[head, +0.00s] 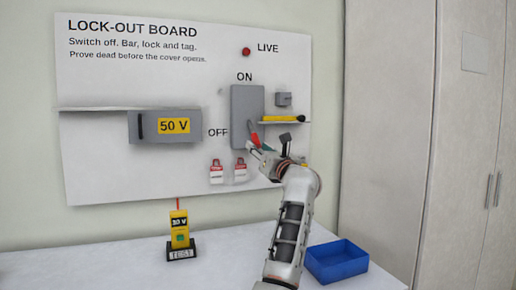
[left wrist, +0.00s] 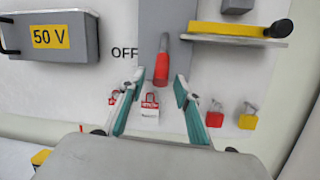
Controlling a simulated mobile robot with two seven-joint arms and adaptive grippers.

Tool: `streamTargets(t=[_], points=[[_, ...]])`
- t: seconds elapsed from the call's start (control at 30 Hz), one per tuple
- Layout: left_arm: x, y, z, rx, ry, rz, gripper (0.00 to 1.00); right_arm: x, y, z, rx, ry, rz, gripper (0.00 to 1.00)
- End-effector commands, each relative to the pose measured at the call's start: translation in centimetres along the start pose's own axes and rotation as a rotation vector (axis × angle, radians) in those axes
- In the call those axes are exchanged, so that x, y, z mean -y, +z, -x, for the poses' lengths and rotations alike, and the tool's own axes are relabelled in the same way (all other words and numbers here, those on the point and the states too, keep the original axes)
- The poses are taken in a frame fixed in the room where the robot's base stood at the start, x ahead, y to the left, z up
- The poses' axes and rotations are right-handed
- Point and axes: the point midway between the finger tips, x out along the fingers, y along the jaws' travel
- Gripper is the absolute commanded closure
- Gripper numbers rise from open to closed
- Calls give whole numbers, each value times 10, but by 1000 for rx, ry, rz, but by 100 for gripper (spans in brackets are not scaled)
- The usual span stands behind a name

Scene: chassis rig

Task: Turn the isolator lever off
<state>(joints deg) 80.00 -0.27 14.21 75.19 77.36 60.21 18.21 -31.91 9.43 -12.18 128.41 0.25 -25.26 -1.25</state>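The isolator is a grey upright box (head: 247,103) on the board, with ON printed above it and OFF at its lower left. Its lever has a red handle (left wrist: 161,66), seen in the left wrist view below a grey shaft; in the head view it shows beside the fingertips. My left gripper (head: 262,146) is at the box's lower end. In the left wrist view the gripper (left wrist: 158,82) is open, one teal finger on each side of the handle, with gaps visible. The handle's exact depth between the fingers is unclear. My right gripper is not in view.
A shelf with a yellow bar (head: 284,118) is just right of the isolator. A 50 V box (head: 165,126) is at left. Tagged red padlocks (head: 216,172) hang below. A tester (head: 180,232) and a blue tray (head: 337,261) stand on the white table.

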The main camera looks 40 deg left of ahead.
Motion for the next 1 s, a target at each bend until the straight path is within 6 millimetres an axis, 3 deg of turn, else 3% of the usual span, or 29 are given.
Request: streamTargets(t=[0.3, 0.5, 0.7, 1.0], points=[[2, -1, 65, -1, -5, 2, 67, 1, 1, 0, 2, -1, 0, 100], [1, 0, 95, 0, -4, 0, 67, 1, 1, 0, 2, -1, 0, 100], [0, 0, 108, -1, -2, 1, 67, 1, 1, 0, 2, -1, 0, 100], [0, 0, 109, 0, -2, 0, 67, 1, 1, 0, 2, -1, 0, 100]])
